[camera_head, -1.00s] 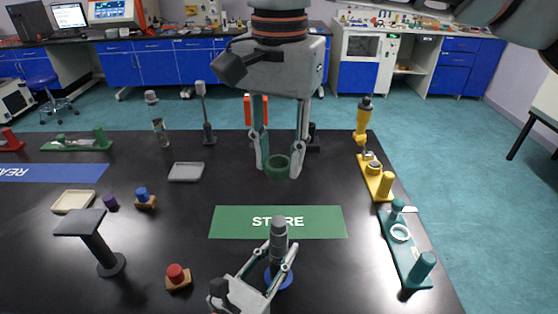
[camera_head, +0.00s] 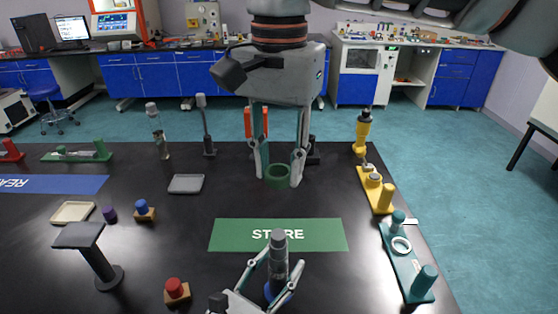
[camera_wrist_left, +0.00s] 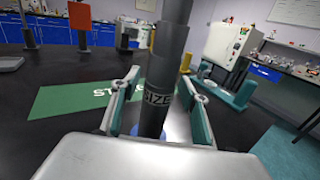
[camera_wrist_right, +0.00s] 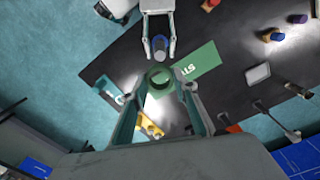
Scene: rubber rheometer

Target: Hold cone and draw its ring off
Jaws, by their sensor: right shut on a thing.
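The grey stepped cone (camera_head: 278,258) stands upright on a blue base (camera_head: 272,290) at the near edge of the green STORE mat. It also shows in the left wrist view (camera_wrist_left: 158,100), with lettering on its side. My left gripper (camera_head: 268,272) has its fingers on both sides of the cone, with gaps visible between them and it. The ring also shows in the right wrist view (camera_wrist_right: 159,79).
The STORE mat (camera_head: 230,235) lies mid-table. Yellow (camera_head: 377,190) and teal (camera_head: 408,265) fixtures stand along the right edge. A grey tray (camera_head: 186,184), a dark stand (camera_head: 95,255) and a red-knobbed block (camera_head: 176,290) are to the left.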

